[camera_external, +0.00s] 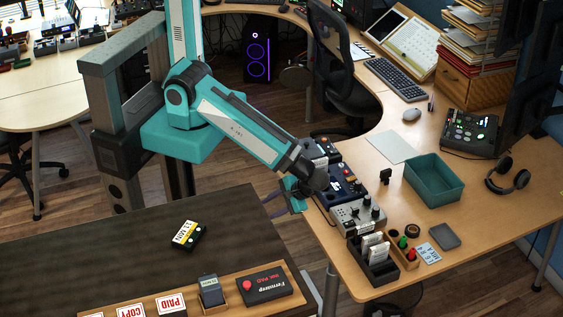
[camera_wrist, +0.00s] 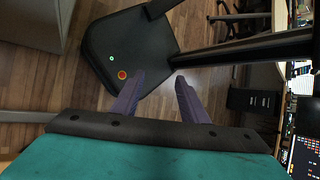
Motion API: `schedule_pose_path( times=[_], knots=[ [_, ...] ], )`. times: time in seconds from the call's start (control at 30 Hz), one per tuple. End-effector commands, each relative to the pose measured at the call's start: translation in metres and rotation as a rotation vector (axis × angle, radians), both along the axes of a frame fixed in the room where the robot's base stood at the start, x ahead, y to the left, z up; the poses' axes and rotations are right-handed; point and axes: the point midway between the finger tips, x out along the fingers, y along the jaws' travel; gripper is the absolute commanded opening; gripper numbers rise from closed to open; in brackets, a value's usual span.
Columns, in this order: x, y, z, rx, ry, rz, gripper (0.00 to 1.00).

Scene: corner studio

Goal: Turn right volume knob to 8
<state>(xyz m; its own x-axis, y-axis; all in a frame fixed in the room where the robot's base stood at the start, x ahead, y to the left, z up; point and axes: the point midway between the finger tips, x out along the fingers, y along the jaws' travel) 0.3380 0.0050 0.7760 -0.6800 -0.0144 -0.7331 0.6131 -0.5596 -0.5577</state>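A grey box (camera_external: 357,214) with dark knobs on top sits on the wooden desk, near its left edge. A dark blue box (camera_external: 343,184) with small controls sits just behind it, partly hidden by my arm. I cannot tell which knob is the right volume knob, and no scale or pointer is readable. My gripper (camera_external: 273,204) is left of these boxes, apart from them. In the wrist view my gripper (camera_wrist: 159,80) has two purple fingers, spread with nothing between them.
A teal bin (camera_external: 434,181) and mixer (camera_external: 470,131) are to the right. The dark table (camera_external: 120,250) is mostly clear; a gap separates it from the desk.

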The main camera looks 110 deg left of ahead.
Motion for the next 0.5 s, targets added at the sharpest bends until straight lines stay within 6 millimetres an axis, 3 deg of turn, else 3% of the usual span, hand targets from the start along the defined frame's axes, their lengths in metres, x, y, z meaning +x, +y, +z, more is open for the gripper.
schedule_pose_path(
  times=[0.17, 0.5],
  knots=[
    [0.003, 0.001, 0.027, 0.052, 0.017, 0.058, 0.40],
    [0.037, 0.008, 0.022, 0.077, -0.049, 0.109, 0.40]
  ],
)
